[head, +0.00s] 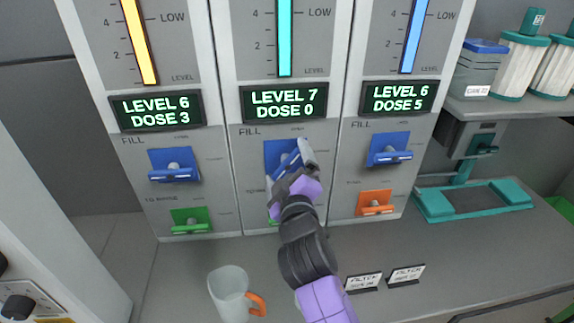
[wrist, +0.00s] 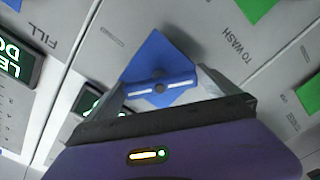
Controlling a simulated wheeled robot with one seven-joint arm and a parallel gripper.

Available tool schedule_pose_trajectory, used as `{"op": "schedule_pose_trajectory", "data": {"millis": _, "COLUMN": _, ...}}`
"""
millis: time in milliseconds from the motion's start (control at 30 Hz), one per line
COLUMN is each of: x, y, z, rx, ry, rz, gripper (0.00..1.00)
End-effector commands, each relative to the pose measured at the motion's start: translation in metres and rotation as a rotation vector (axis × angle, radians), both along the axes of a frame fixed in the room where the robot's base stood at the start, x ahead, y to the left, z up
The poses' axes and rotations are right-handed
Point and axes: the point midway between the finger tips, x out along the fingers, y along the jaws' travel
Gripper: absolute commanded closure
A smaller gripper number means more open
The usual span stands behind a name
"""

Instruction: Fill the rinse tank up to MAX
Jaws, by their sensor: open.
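Three tank panels stand side by side; no tank name is readable, so I cannot tell which is the rinse tank. The middle panel's display (head: 284,103) reads LEVEL 7, DOSE 0, under a teal gauge (head: 285,40). Below it is a blue FILL lever (head: 275,152), partly hidden by my gripper (head: 300,160). In the wrist view my open gripper (wrist: 165,88) has its fingers on either side of a blue lever (wrist: 160,87); I cannot tell if they touch it. The middle green lever (head: 271,222) is mostly hidden by my arm.
The left display (head: 157,110) reads LEVEL 6, DOSE 3; the right display (head: 398,97) reads LEVEL 6, DOSE 5. A grey mug (head: 229,290) stands at the counter's front left. A teal frame (head: 474,200) sits at right.

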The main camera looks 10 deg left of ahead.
Motion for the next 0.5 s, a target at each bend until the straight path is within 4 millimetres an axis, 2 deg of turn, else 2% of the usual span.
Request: {"op": "schedule_pose_trajectory", "data": {"millis": 500, "x": -0.066, "y": -0.019, "z": -0.002, "rx": 0.0, "ry": 0.001, "rz": 0.001, "gripper": 0.0}}
